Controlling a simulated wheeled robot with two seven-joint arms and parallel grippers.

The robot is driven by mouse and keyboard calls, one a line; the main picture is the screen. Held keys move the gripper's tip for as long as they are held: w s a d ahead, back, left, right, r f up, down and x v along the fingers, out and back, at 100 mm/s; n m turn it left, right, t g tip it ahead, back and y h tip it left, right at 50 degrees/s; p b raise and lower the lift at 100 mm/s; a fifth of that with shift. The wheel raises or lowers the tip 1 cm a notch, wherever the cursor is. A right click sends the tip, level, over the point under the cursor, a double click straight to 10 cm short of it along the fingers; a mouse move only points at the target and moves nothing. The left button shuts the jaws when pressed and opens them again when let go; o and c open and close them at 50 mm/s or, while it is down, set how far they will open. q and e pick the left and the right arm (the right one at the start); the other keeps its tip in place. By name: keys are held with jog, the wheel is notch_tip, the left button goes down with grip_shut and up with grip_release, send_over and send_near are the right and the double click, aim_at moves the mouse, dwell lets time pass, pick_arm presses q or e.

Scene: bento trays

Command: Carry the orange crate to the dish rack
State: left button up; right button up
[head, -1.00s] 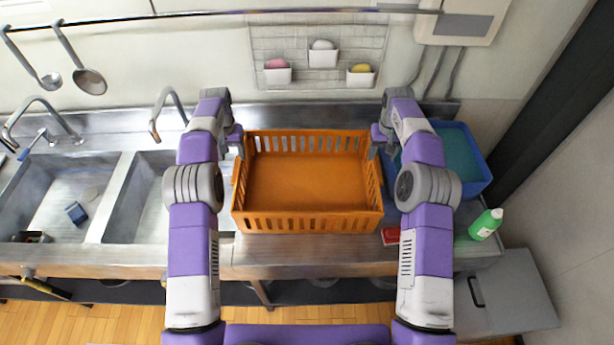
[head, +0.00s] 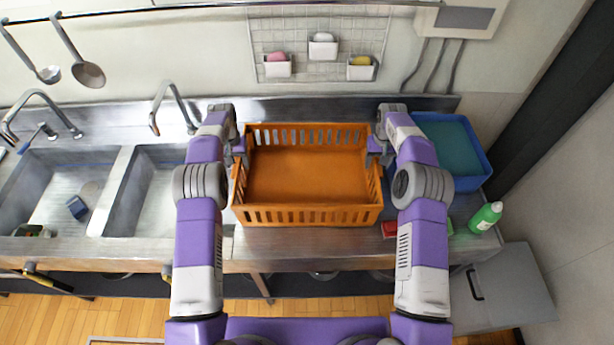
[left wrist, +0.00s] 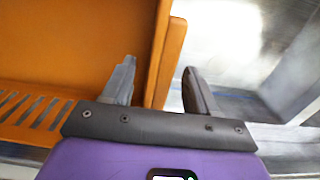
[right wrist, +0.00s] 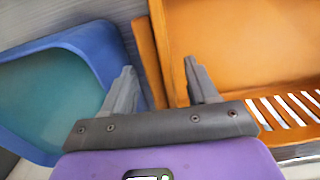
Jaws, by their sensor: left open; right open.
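The orange crate (head: 308,216) stands upright on the steel counter, empty, with slotted walls. My left gripper (head: 240,158) is at the crate's left end. In the left wrist view its open fingers (left wrist: 158,82) stand on either side of the crate's end wall (left wrist: 168,60), one inside and one outside. My right gripper (head: 374,157) is at the right end. In the right wrist view its open fingers (right wrist: 163,82) likewise stand either side of the end wall (right wrist: 147,60). Neither is closed on the wall. I cannot make out a dish rack in these views.
A blue tub (head: 470,183) stands close to the crate's right. A green bottle (head: 485,218) and a red item (head: 389,229) are on the counter at right. Two sinks (head: 65,190) with taps lie left. Soap holders (head: 323,48) hang on the wall behind.

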pick_arm(q)
jog(key=shift+c, duration=0.3)
pick_arm(e)
jog(key=shift+c, duration=0.3)
pick_arm(q)
grip_shut()
pick_arm(e)
grip_shut()
pick_arm(q)
jog(key=shift+w+r, duration=0.1)
jog(key=shift+r, duration=0.05)
pick_arm(e)
jog(key=shift+w+r, duration=0.1)
jog(key=shift+r, duration=0.05)
